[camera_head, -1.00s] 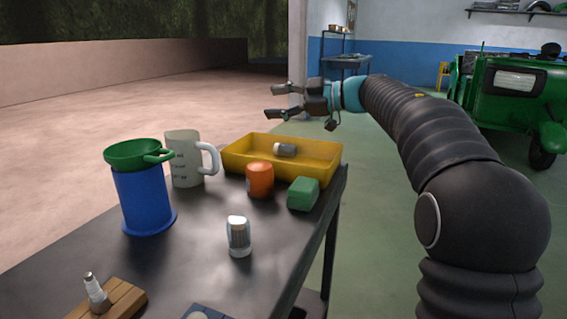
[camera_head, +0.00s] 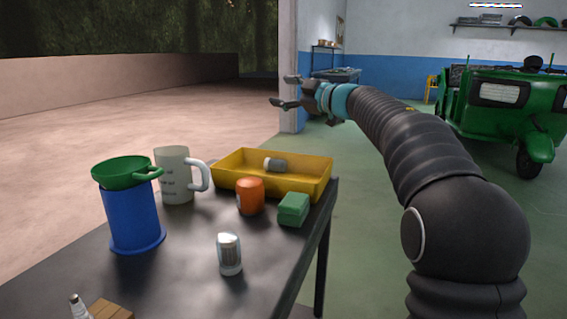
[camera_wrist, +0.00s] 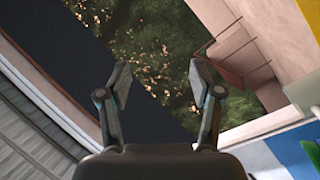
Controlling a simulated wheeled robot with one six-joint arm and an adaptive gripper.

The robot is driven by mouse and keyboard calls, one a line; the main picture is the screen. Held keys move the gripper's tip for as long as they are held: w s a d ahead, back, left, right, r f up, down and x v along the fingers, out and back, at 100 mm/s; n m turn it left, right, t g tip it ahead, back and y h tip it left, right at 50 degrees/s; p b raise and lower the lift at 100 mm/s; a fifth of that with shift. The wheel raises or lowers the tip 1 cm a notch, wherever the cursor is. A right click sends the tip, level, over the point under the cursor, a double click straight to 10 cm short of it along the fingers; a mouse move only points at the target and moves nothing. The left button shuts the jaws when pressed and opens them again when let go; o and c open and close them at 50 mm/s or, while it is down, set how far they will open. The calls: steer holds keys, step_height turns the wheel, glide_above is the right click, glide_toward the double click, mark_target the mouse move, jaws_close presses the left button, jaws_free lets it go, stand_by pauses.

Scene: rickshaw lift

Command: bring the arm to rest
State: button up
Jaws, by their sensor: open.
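My gripper (camera_head: 283,92) is held in the air beyond and above the far right end of the dark table (camera_head: 185,262). It points to the left in the head view, at the end of my outstretched arm. In the wrist view my gripper (camera_wrist: 160,92) has its two fingers spread apart with nothing between them. Behind the fingers, the wrist view shows greenery, a wall and a roof edge, tilted.
On the table stand a blue cylinder (camera_head: 133,218) with a green funnel (camera_head: 122,172), a mug (camera_head: 174,178), an orange container (camera_head: 250,196), a green block (camera_head: 293,209), a clear-topped jar (camera_head: 229,255) and a yellow tray (camera_head: 310,186). A green rickshaw (camera_head: 510,110) is parked at right.

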steer(key=d+f+m+t+h, duration=0.2)
steer(key=d+f+m+h, duration=0.35)
steer(key=d, duration=0.25)
steer(key=d+f+m+t+h, duration=0.3)
steer(key=d+f+m+h, duration=0.1)
steer(key=d+m+h, duration=0.25)
steer(key=s+d+f+m+g+h, duration=0.3)
steer(key=s+d+f+h, duration=0.15)
steer(key=s+f, duration=0.2)
steer(key=s+d+f+m+g, duration=0.1)
steer(key=s+f+g, duration=0.2)
steer(key=s+f, duration=0.45)
steer(key=s+d+f+m+g, duration=0.1)
steer(key=s+f+g, duration=0.25)
steer(key=s, duration=0.75)
steer(key=s+a+f+m+g+y, duration=0.1)
steer(key=s+a+f, duration=0.1)
steer(key=s, duration=0.8)
steer(key=s+a+f+m+y, duration=0.1)
steer(key=s+a+f, duration=0.2)
steer(key=s, duration=0.8)
steer(key=shift+s+f+g, duration=0.3)
steer(key=shift+f+g, duration=0.05)
steer(key=shift+f, duration=0.35)
